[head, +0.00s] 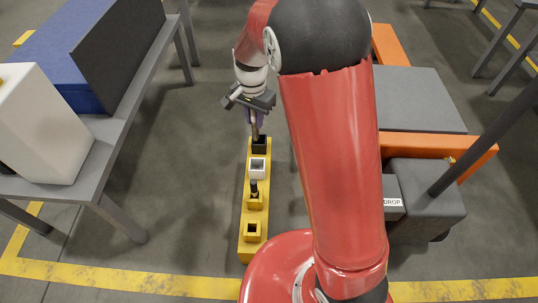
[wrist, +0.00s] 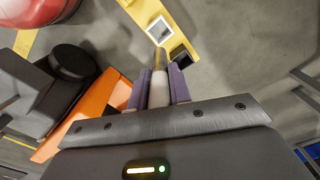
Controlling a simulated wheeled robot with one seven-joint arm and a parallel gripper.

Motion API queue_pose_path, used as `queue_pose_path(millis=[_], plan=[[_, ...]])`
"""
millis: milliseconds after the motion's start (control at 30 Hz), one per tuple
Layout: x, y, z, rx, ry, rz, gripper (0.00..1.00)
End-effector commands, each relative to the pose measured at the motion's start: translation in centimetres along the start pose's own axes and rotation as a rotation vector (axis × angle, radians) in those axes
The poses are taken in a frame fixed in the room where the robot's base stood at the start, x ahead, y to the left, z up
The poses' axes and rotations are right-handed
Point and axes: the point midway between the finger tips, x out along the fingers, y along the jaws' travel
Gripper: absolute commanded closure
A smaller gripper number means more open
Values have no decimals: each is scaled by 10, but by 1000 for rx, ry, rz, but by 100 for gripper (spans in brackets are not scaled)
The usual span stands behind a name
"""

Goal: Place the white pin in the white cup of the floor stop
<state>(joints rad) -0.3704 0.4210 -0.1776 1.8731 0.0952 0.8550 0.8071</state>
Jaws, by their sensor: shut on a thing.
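The floor stop (head: 243,222) is a long yellow bar on the floor with a row of square cups. The white cup (head: 257,177) is second from the far end and looks empty; it also shows in the wrist view (wrist: 152,33). My gripper (head: 253,117) is over the far end of the bar. Its purple fingers are shut on a pin (wrist: 158,92) with a whitish body and a tan end, pointing down. In the head view the pin's lower end overlaps the black cup; its height above it is unclear. In the wrist view the end lies beside the white and black cups.
The black cup (wrist: 181,56) is at the bar's far end, next to the white one. Nearer are a yellow cup holding a dark pin (head: 254,188) and an empty yellow cup (head: 252,238). A grey table (head: 112,160) stands left; an orange-framed cart (head: 425,148) stands right.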

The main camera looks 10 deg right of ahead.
Motion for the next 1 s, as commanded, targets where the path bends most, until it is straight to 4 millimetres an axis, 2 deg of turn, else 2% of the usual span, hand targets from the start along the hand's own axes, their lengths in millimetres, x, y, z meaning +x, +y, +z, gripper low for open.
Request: queue_pose_path(millis=[100,400,533,767,1000], plan=[[34,1,0,2,-4,4,100],[113,1,0,2,-3,3,100],[133,1,0,3,-2,1,100],[149,1,0,2,-1,0,100],[183,1,0,2,-1,1,100]])
